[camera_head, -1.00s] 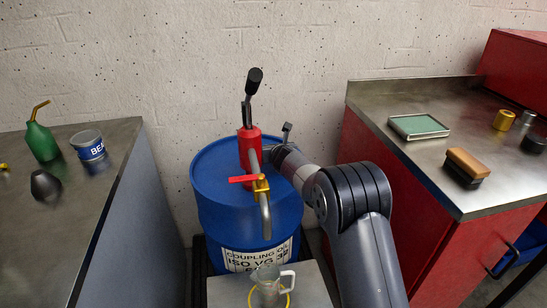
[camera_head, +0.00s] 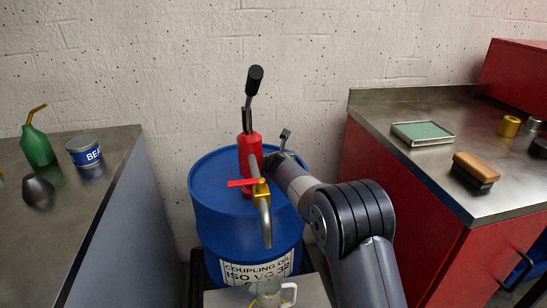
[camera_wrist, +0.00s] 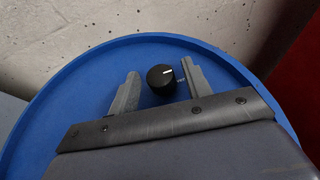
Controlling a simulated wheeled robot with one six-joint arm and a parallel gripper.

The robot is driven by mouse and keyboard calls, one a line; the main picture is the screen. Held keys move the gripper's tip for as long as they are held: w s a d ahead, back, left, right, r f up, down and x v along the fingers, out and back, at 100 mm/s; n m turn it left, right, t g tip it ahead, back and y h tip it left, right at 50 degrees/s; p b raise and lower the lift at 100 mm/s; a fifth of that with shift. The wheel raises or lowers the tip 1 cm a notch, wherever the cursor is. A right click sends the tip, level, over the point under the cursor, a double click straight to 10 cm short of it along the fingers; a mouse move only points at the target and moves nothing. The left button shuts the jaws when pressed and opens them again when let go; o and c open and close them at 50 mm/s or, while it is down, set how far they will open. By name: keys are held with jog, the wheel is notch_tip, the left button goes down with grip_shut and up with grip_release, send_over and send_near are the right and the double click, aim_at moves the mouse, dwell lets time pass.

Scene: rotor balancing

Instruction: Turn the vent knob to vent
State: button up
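The vent knob (camera_wrist: 162,79) is a small round black knob with a white pointer line, on top of the blue drum (camera_head: 220,190). In the wrist view its pointer lies roughly sideways, and small white lettering beside it is partly hidden. My gripper (camera_wrist: 160,69) is open, with one finger on each side of the knob. A gap shows at the left finger; the right finger is close, and I cannot tell if it touches. In the head view the knob is hidden behind my arm and the red pump (camera_head: 250,155).
The pump has a black-handled lever, a red tap handle and a downturned spout. A clear jug (camera_head: 268,293) stands below on a grey surface. Metal-topped benches stand left (camera_head: 90,215) and right (camera_head: 440,165). A wall is close behind the drum.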

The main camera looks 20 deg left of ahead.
jog(key=shift+o, duration=0.2)
notch_tip(320, 180, up, 10)
jog(key=p, duration=0.8)
jog(key=shift+f, duration=0.1)
notch_tip(320, 180, down, 10)
jog(key=b, duration=0.8)
dwell(0.4)
